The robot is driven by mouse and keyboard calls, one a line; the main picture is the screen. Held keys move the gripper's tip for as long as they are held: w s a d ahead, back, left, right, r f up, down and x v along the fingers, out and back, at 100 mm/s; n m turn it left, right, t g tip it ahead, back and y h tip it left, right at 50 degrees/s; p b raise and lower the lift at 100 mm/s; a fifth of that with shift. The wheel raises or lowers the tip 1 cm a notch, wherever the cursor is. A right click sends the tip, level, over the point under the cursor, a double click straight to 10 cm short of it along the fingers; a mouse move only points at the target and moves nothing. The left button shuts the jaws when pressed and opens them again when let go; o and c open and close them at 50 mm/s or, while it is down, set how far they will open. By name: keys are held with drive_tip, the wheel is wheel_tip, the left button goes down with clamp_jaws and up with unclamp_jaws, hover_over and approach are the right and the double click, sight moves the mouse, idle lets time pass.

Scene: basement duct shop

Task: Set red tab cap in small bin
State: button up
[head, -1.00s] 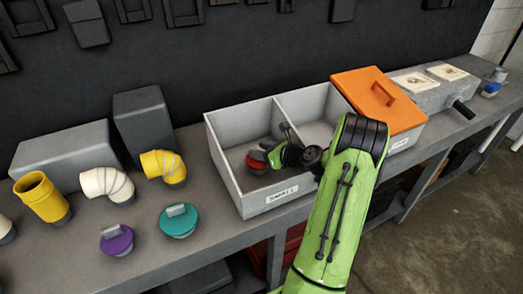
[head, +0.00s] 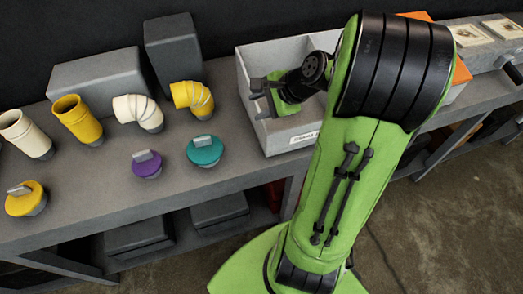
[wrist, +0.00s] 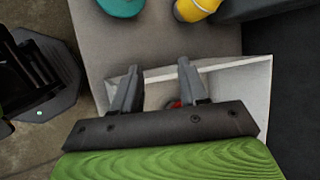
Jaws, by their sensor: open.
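The small bin (head: 278,141) is the left compartment of a grey divided box, with a label on its front. My gripper (head: 258,98) is over this compartment with its jaws apart and empty. In the wrist view, the gripper (wrist: 158,68) points across the bin, whose pale rim (wrist: 232,64) surrounds the fingers. A bit of the red tab cap (wrist: 174,104) shows inside the bin, below and between the fingers; most of it is hidden by the gripper body. The cap is hidden in the head view.
Teal (head: 205,152), purple (head: 147,165) and yellow (head: 25,200) tab caps stand on the bench left of the bin. Yellow and cream pipe elbows (head: 138,112) and grey blocks (head: 108,80) are behind them. An orange lid (head: 461,75) is partly hidden by my arm.

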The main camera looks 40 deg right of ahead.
drive_tip(key=s+a+r+n+g+h, duration=0.1)
drive_tip(key=s+a+r+n, duration=0.15)
drive_tip(key=a+n, duration=0.25)
drive_tip(key=s+a+r+n+g+h, duration=0.1)
drive_tip(key=s+a+r+n, duration=0.15)
drive_tip(key=a+n, duration=0.2)
drive_tip(key=s+a+r+n+h, duration=0.1)
drive_tip(key=s+a+n, duration=0.3)
drive_tip(key=s+n, duration=0.6)
drive_tip(key=s, duration=0.2)
drive_tip(key=shift+s+a+r, duration=0.15)
drive_tip(key=shift+s+r, duration=0.1)
drive_tip(key=shift+s, duration=0.1)
